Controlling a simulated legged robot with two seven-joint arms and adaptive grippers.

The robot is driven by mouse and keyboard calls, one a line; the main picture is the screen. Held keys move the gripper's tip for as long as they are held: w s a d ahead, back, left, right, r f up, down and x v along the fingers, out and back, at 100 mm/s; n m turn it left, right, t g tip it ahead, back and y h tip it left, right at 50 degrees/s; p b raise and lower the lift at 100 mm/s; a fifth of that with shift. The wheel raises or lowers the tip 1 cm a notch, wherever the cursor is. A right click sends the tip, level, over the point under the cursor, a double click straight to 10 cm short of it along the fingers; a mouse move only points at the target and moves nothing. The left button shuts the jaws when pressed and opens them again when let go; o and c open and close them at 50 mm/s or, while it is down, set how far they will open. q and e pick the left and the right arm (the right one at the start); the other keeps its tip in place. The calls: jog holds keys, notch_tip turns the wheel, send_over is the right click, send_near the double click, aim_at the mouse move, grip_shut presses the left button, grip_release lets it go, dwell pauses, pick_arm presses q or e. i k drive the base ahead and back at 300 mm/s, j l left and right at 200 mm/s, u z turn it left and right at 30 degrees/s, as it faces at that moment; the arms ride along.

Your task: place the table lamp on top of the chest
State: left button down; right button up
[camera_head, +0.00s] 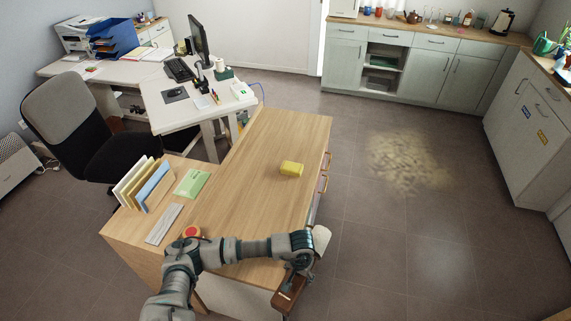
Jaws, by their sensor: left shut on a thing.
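The chest (258,190) stands in the middle, with a light wood top and drawers with brass handles on its right side. My left arm reaches across its near end. My left gripper (302,264) is at the chest's near right corner and is shut on the table lamp (321,239). The lamp's pale shade shows just right of the gripper, and a brown part, seemingly its base, shows below. The lamp looks tilted, and its middle is hidden by the gripper. I cannot tell whether it touches the chest. My right gripper is not in view.
A yellow block (291,168) lies on the chest top. A file rack (146,184), a green booklet (191,183), a grey flat item (164,224) and a red round item (191,232) are at its left. A desk (180,112) stands behind.

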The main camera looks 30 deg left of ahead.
aim_at(298, 138)
jog(key=i+l, duration=0.15)
jog(key=i, duration=0.25)
jog(key=i+l, duration=0.2)
jog(key=i, duration=0.2)
jog(key=i+l, duration=0.15)
jog(key=i, duration=0.2)
jog(key=i+l+u, duration=0.2)
jog(key=i+l, duration=0.25)
jog(key=i, duration=0.3)
jog(key=i+l+u, duration=0.2)
jog(key=i+l, duration=0.4)
jog(key=i, duration=0.15)
